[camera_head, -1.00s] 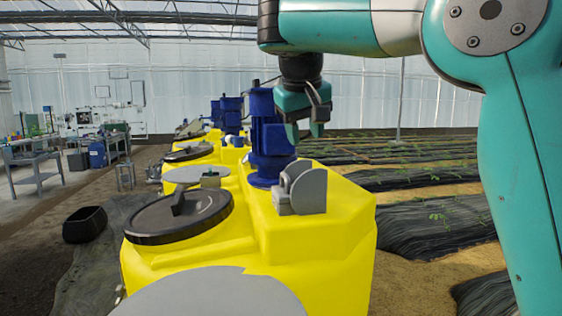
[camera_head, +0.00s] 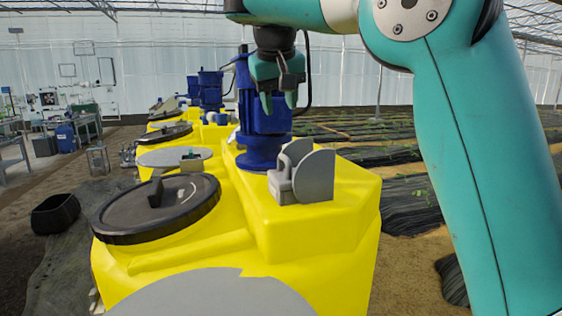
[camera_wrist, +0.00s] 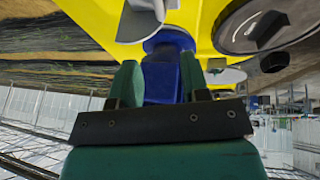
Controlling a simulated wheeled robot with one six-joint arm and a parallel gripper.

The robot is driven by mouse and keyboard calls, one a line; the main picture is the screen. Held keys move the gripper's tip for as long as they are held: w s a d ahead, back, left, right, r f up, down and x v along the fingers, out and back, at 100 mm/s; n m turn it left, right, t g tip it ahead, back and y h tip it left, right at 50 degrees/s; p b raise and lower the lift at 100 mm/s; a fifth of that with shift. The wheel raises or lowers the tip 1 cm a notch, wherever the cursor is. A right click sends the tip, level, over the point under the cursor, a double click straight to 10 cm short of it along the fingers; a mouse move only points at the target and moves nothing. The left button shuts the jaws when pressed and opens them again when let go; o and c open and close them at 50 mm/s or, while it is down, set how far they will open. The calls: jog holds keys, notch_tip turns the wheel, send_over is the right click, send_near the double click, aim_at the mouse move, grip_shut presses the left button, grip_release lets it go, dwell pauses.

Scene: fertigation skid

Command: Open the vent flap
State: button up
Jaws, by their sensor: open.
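The vent flap (camera_head: 314,177) is a grey rounded disc with a small grey bracket, standing upright on top of the nearest yellow tank (camera_head: 310,228). Part of the grey flap also shows at the top edge of the wrist view (camera_wrist: 137,24). My gripper (camera_head: 279,102) is open and empty, pointing down above the flap and apart from it, in front of the blue motor. In the wrist view its two green fingers (camera_wrist: 159,78) stand apart, with the blue motor visible beyond them. Whether the flap is hinged ajar is not clear.
A tall blue motor (camera_head: 262,135) stands on the tank just behind the flap. A black round lid (camera_head: 158,208) lies to the left. More yellow tanks and blue motors line up behind. A black bin (camera_head: 55,214) stands on the floor at the left.

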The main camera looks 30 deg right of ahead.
aim_at(283, 155)
jog(key=b+x, duration=0.8)
jog(key=x, duration=0.5)
jog(key=shift+d+f, duration=0.1)
jog(key=shift+f, duration=0.1)
grip_shut()
